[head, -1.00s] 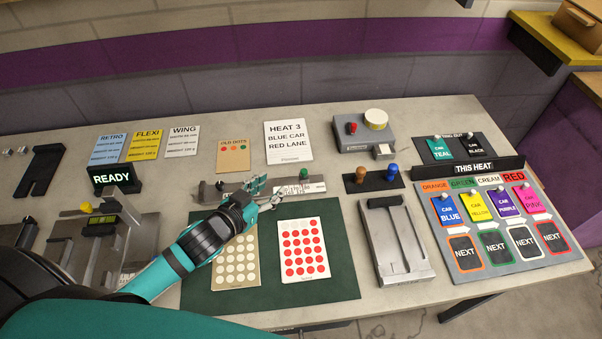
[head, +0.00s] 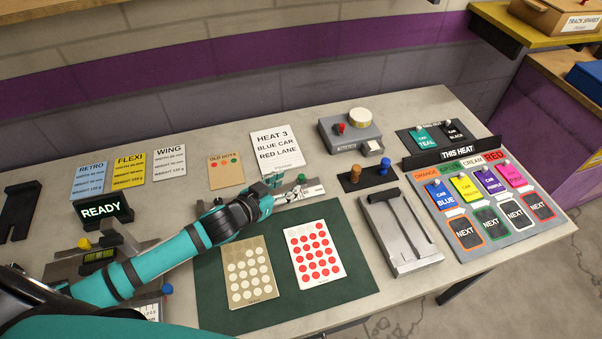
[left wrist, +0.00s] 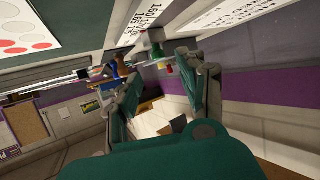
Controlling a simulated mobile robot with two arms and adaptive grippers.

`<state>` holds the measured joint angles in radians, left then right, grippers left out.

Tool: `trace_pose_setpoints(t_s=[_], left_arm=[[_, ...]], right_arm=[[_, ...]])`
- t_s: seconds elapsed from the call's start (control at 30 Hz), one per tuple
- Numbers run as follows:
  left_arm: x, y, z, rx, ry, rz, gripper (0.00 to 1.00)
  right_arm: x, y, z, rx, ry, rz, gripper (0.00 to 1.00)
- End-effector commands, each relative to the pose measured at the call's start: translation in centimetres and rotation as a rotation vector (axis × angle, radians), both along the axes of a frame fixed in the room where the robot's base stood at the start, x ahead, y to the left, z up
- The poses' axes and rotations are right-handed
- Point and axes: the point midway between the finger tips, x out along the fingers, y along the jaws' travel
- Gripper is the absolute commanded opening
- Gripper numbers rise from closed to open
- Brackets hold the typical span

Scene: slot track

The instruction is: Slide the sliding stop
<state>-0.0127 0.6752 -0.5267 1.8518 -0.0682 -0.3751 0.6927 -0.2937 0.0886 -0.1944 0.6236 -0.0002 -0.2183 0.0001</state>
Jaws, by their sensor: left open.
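The sliding stop seems to be the small grey piece with a green knob (head: 301,178) on the pale scale rail (head: 310,190) behind the green mat. In the left wrist view the green knob (left wrist: 157,50) shows just beyond my fingers, beside the printed numbers of the scale (left wrist: 140,22). My left gripper (head: 278,185) is over the rail, just left of the knob, its fingers apart and empty. The left wrist view shows the gap between the fingers (left wrist: 160,88); the knob appears above this gap. Contact cannot be told. The rail's left part is hidden behind my left gripper and arm.
Two dot cards (head: 315,252) lie on the green mat (head: 350,280). Right of the rail stand brown and blue pegs (head: 384,168), then a grey slotted track piece (head: 385,240). A grey box (head: 345,142) stands behind. A READY sign (head: 102,208) stands left of my arm.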

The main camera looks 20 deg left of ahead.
Motion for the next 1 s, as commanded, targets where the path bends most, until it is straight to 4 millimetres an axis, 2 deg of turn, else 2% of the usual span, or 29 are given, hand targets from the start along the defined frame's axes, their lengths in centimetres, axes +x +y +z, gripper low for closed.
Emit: trace_pose_setpoints(t_s=[0.03, 0.17, 0.33, 0.5, 0.8, 1.0], left_arm=[[1.2, -0.4, -0.2, -0.002, -0.003, 0.001, 0.41], [3.4, -1.3, -1.3, -0.002, 0.000, 0.001, 0.41], [5.5, -2.0, -2.3, 0.000, -0.001, 0.001, 0.41], [6.4, -2.4, -2.8, 0.000, 0.000, 0.000, 0.41], [6.6, -2.4, -2.9, 0.000, 0.000, 0.000, 0.41], [6.5, -2.5, -2.9, 0.000, 0.000, -0.001, 0.15]], right_arm=[[-0.4, 0.6, 0.3, 0.007, 0.006, 0.000, 0.47], [-1.2, 1.7, 0.5, 0.020, 0.017, 0.002, 0.47], [-1.4, 1.7, 0.7, 0.020, 0.021, 0.005, 0.47], [-1.2, 1.1, 0.8, 0.013, 0.018, 0.005, 0.47], [-0.8, 0.5, 0.8, 0.005, 0.013, 0.001, 0.47], [-0.8, 0.5, 0.8, 0.005, 0.012, 0.001, 0.47]])
